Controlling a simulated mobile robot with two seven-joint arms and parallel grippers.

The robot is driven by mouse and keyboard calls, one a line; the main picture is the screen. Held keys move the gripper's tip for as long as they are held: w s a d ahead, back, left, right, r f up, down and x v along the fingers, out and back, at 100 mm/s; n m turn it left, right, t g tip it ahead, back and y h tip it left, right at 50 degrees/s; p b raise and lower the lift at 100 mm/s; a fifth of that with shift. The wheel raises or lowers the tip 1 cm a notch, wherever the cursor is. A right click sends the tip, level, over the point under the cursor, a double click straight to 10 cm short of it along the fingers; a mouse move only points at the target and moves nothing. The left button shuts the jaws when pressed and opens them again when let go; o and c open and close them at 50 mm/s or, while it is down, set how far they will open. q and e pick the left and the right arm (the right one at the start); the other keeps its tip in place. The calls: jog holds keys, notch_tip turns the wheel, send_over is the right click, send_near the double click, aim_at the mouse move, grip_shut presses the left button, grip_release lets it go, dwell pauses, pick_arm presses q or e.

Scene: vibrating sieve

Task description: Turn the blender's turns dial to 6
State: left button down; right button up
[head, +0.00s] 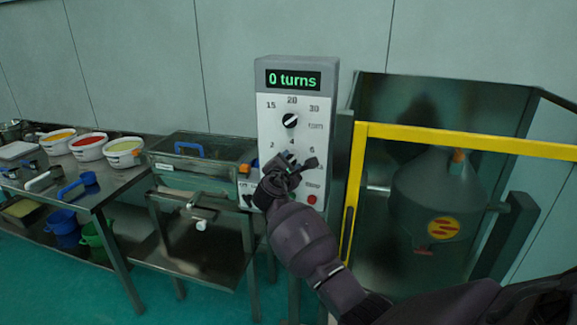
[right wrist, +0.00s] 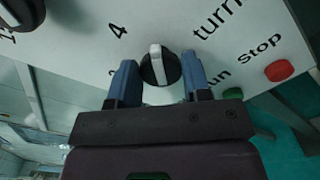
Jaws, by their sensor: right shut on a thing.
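The control panel (head: 279,150) is a pale upright box, and its green display (head: 293,80) reads "0 turns". The turns dial (right wrist: 158,66) is a black round knob with a white bar, beside a printed 4 in the right wrist view. My right gripper (right wrist: 158,78) is shut on this dial, with one blue finger on each side. In the head view my right gripper (head: 288,172) covers most of the dial, below the printed 2, 4 and 6. The white bar runs nearly upright in the wrist view; I cannot tell its exact setting. My left gripper is not in view.
The upper speed dial (head: 290,121) sits above, marked 15, 20 and 30. The red stop button (right wrist: 279,70) and green run button (right wrist: 233,93) are close to the fingers. A yellow rail (head: 460,140) guards the blender at right. A table (head: 90,190) with bowls stands left.

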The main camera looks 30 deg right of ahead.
jog(key=shift+m, duration=0.4)
jog(key=o, duration=0.9)
jog(key=v, duration=1)
jog(key=shift+s+a+b, duration=0.25)
jog(key=shift+a+b, duration=0.05)
